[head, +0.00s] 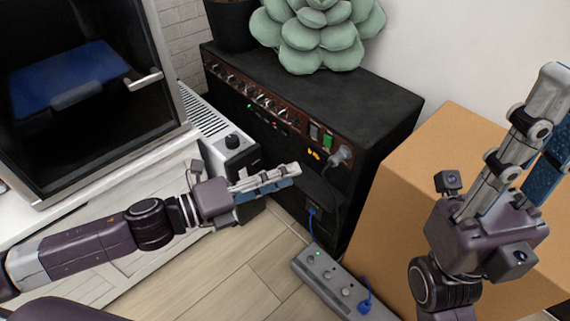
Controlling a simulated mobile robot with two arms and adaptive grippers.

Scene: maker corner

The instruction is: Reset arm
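My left gripper (296,176) reaches in from the left, in front of the black amplifier (334,134). Its two fingers point right, one above the other, with the blue pad of the lower one showing. It looks open and empty, seen nearly edge-on. My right gripper (562,108) stands at the right, in front of the cardboard box (440,145), with its fingers pointing up. They are spread apart, a blue pad shows, and nothing is between them. Part of its right finger is cut off by the frame edge.
A grey power strip (325,272) with a blue plug lies on the wood floor (235,297). A grey plug sits in the amplifier's front panel. A succulent (318,35) stands on the amplifier. A dark-doored machine (75,90) stands at the left, with a white slotted unit (205,120) beside it.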

